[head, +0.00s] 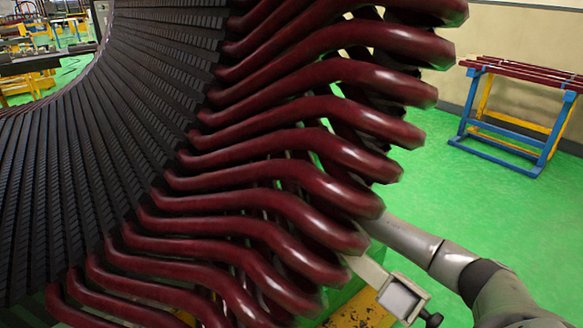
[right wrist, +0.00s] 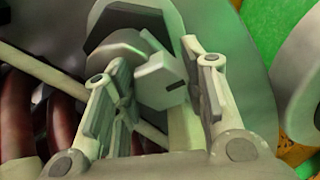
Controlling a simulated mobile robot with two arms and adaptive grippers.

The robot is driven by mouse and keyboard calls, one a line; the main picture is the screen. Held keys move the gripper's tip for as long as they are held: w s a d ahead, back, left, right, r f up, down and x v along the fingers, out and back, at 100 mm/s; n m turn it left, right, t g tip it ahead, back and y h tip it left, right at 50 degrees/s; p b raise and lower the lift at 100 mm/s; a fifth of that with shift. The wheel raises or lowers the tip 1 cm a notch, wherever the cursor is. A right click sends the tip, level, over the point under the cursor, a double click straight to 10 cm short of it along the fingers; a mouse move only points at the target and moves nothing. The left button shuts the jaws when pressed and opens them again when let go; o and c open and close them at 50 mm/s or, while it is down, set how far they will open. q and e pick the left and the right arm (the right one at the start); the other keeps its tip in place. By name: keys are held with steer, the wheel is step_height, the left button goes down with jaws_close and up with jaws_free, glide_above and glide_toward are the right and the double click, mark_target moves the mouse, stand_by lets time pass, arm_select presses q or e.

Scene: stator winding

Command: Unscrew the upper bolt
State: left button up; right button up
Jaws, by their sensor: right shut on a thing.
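My right gripper (right wrist: 156,72) is in the right wrist view, its two fingers on either side of a pale grey angular piece (right wrist: 162,82), which appears to be the bolt's head. The gripper is shut on it. A dark faceted part (right wrist: 112,22) and a rounded grey part sit just beyond the fingertips. In the head view my right arm (head: 430,250) reaches in from the lower right behind the dark red winding coils (head: 300,205); its gripper and the upper bolt are hidden there. My left gripper is not in view.
The black slotted stator core (head: 110,120) fills the left of the head view. A pale metal bracket (head: 400,297) with a black knob (head: 433,319) stands below my right arm. A blue and yellow rack (head: 520,115) stands at the right on open green floor.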

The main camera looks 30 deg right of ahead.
steer(key=n, duration=0.4)
steer(key=shift+n+p, duration=0.3)
steer(key=n, duration=0.4)
steer(key=shift+a+n, duration=0.1)
steer(key=shift+n, duration=0.2)
steer(key=n+p, duration=0.1)
steer(key=n, duration=0.2)
steer(key=shift+n, duration=0.3)
steer(key=n, duration=0.4)
steer(key=shift+a+p, duration=0.1)
steer(key=shift+p, duration=0.2)
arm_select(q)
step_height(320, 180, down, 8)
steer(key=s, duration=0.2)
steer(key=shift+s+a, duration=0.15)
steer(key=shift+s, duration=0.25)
arm_select(e)
steer(key=shift+n, duration=0.4)
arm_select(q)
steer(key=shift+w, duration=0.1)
